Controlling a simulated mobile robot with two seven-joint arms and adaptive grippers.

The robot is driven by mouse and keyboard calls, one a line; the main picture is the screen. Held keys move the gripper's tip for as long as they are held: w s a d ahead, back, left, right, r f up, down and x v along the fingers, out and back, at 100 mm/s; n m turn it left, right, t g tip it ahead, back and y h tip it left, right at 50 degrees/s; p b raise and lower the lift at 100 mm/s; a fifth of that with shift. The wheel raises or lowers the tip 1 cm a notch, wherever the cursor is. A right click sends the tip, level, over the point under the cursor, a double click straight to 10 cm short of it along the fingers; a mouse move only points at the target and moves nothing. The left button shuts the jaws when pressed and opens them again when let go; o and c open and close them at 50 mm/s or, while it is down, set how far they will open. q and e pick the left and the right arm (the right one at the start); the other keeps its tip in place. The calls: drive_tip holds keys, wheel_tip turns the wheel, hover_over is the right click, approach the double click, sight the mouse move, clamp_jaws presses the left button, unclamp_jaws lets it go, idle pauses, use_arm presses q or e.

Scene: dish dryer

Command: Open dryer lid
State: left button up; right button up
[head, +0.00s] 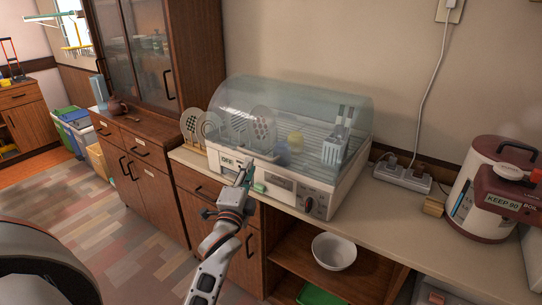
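The dish dryer (335,194) is a white appliance with a front control panel, standing on the counter against the wall. Its clear domed lid (300,92) is down over the rack. Plates, a yellow item and upright utensils show through it. My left gripper (245,172) is in front of the dryer's left front, close to the lid's lower front edge. I cannot tell whether it touches the lid, or whether its fingers are open or shut. My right gripper is not in view.
A white bowl (334,251) sits in the open shelf below the counter. Right of the dryer are a power strip (403,174) and a red-and-white cooker (490,190). A tall wooden cabinet (198,50) stands to the left. A teapot (118,106) is on the lower counter.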

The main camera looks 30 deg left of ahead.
sight(254, 154)
use_arm(q)
drive_tip(key=x, duration=0.7)
drive_tip(key=shift+s, duration=0.1)
clamp_jaws()
